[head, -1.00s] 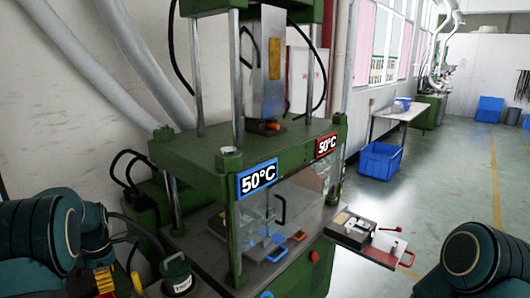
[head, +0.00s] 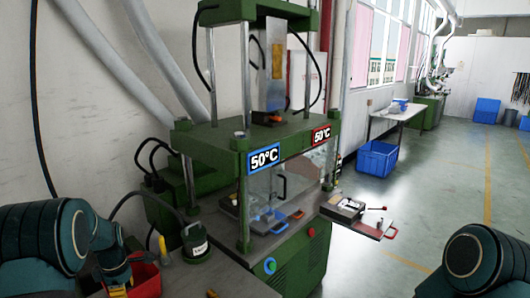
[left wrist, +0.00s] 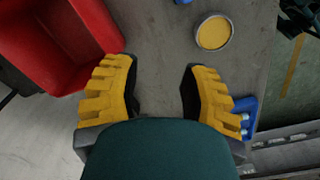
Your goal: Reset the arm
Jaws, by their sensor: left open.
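My left gripper (left wrist: 160,88) shows in the left wrist view with its two yellow, ridged fingers wide apart and nothing between them. It is over a grey table surface (left wrist: 165,45). In the head view my left arm (head: 50,240) comes in at the lower left, and only a bit of yellow gripper shows at the bottom edge. My right arm (head: 482,262) is at the lower right, with its gripper out of the picture.
A red bin (left wrist: 60,45) lies beside the left finger. A round yellow-topped container (left wrist: 213,32) and a blue item (left wrist: 245,112) are to the right. The green press (head: 208,150) with two 50°C signs stands ahead. Floor (head: 440,200) on the right is clear.

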